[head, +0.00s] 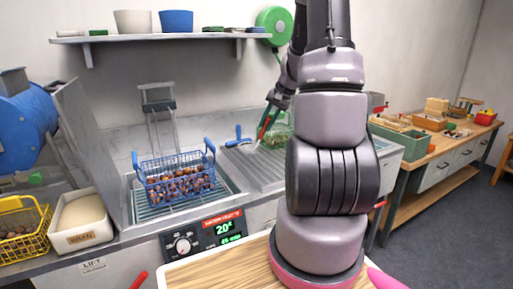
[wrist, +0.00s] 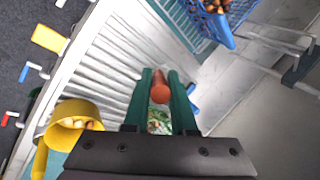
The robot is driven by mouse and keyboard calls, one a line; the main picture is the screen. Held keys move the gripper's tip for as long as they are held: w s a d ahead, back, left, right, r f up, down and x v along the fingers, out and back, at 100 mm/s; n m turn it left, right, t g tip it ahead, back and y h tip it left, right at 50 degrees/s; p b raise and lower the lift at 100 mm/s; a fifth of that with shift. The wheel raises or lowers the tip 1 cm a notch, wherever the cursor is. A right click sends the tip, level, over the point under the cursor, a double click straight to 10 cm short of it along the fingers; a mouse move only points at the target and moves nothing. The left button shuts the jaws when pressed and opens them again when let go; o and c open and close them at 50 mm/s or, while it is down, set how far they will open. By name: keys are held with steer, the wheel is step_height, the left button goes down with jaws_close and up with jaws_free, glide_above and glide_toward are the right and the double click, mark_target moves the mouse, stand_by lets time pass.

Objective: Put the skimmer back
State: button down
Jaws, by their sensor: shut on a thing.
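My gripper (head: 267,122) is over the ribbed grey drainboard (head: 262,168), right of the sink. In the wrist view its two green fingers (wrist: 160,78) are closed on a rounded orange-brown handle end, which I take to be the skimmer's handle (wrist: 160,90). The rest of the skimmer is mostly hidden by the fingers and the gripper body. Green mesh with something pale inside (wrist: 159,121) shows between the fingers. Green mesh (head: 280,131) also shows behind the gripper in the head view; I cannot tell whether it belongs to the skimmer.
A blue wire basket of chestnuts (head: 178,163) stands over the sink, left of my gripper. A blue-handled tool (head: 238,137) lies by the drainboard. A yellow cup with pale contents (wrist: 76,112) shows lower left in the wrist view. A shelf (head: 165,37) runs above.

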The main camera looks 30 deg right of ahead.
steer(key=shift+f, duration=3.1)
steer(key=c, duration=0.7)
jaws_free()
steer(key=shift+c, duration=0.2)
steer(key=v, duration=1.2)
steer(key=s+a+r+n, duration=0.2)
steer(key=s+a+r, duration=0.1)
steer(key=a+r, duration=0.35)
steer(key=s+a+r+n, duration=0.1)
steer(key=s+a+r, duration=0.2)
steer(key=a+r, duration=0.3)
steer(key=s+a+r+n+t+h, duration=0.1)
steer(key=s+a+r, duration=0.3)
steer(key=s+a, duration=0.5)
steer(key=shift+s+r+n+t, duration=0.25)
steer(key=shift+s+n+t, duration=0.65)
steer(key=shift+s, duration=0.3)
